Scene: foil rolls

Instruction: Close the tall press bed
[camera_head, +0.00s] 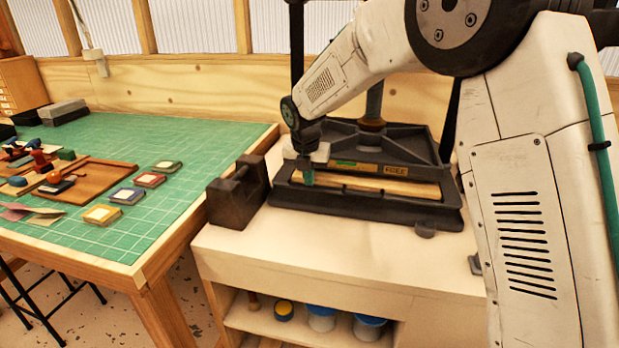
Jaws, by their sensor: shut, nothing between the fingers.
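The tall press (422,138) is a dark metal machine standing on a pale wooden cabinet. Its dark upper plate sits over a lower bed (365,204), with a light wooden layer (400,187) showing between them. A central screw column rises from the upper plate, and my arm hides part of the frame. My gripper (307,178) points down at the left front of the press, close to the plate's front edge. It is shut and holds nothing. I cannot tell whether its teal tip touches the press.
A dark metal block (238,192) stands just left of the press. The cabinet top (320,250) in front is mostly clear. A green cutting-mat table (120,140) at the left holds ink pads (102,214), stamps and wooden boards. Jars (322,317) sit on the shelf below.

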